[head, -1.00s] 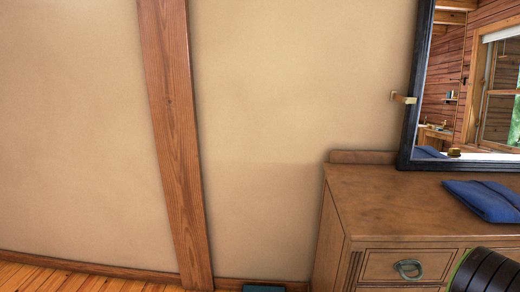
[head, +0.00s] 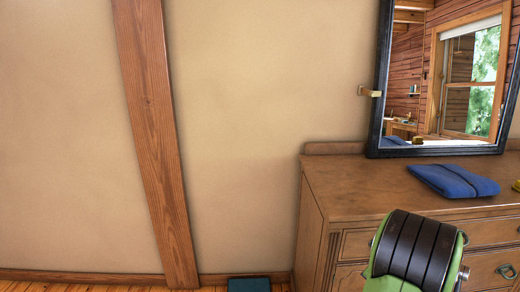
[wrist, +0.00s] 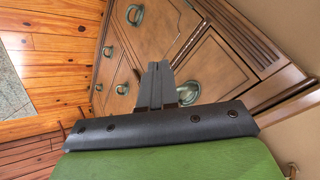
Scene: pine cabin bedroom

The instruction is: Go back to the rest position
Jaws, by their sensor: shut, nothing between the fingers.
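My gripper (wrist: 158,82) shows in the wrist view with its two dark fingers together and nothing between them. Its fingertips point toward the drawer fronts of the wooden dresser (wrist: 150,30), with no contact that I can make out. In the head view a green and black part of my arm stands at the lower right, in front of the dresser (head: 335,190). The gripper's fingers do not show in the head view.
A folded blue cloth (head: 453,180) lies on the dresser top. A dark-framed mirror (head: 380,80) stands behind it. A teal object (head: 249,285) is on the floor left of the dresser. A wooden post (head: 155,140) runs up the bare wall.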

